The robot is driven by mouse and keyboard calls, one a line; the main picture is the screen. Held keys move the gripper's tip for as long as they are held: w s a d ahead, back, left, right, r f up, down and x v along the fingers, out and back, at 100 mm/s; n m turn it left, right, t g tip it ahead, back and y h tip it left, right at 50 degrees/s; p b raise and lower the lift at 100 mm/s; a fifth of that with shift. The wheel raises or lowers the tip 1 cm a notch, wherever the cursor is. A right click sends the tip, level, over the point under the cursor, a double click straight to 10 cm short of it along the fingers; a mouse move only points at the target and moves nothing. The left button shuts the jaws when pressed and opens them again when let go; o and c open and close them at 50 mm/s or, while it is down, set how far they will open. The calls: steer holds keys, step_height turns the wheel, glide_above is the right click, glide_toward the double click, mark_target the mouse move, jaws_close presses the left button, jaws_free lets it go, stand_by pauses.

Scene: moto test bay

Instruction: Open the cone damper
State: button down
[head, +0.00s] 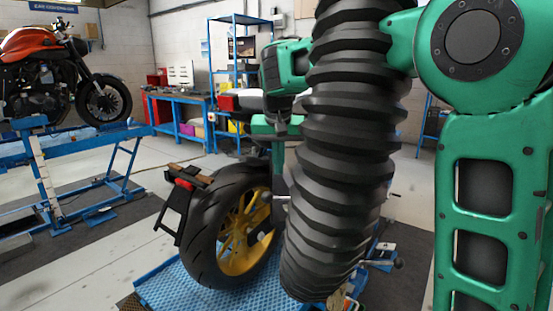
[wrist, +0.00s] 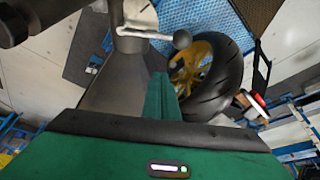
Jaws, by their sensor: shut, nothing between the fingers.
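In the wrist view a grey metal cone (wrist: 118,82) stands at left of centre. Across its narrow upper end lies a metal damper lever (wrist: 146,34) that points right and ends in a dark ball knob (wrist: 182,38). My gripper (wrist: 160,82) is shut and empty. Its green fingers show beside the cone, below the knob, and look apart from the lever; exact depth is hard to judge. In the head view I cannot make out the cone with certainty, as a thick black ribbed hose (head: 340,150) covers the middle.
A motorcycle's rear wheel (head: 235,225) with a yellow rim stands on a blue perforated platform (head: 165,290), close to the hose. An orange motorcycle (head: 40,60) sits on a blue lift (head: 70,160) at left. A blue workbench (head: 175,105) and shelf stand behind.

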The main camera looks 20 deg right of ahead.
step_height(320, 180, down, 6)
steer(key=s, duration=0.2)
steer(key=shift+a+r, duration=0.2)
steer(key=shift+a, duration=0.25)
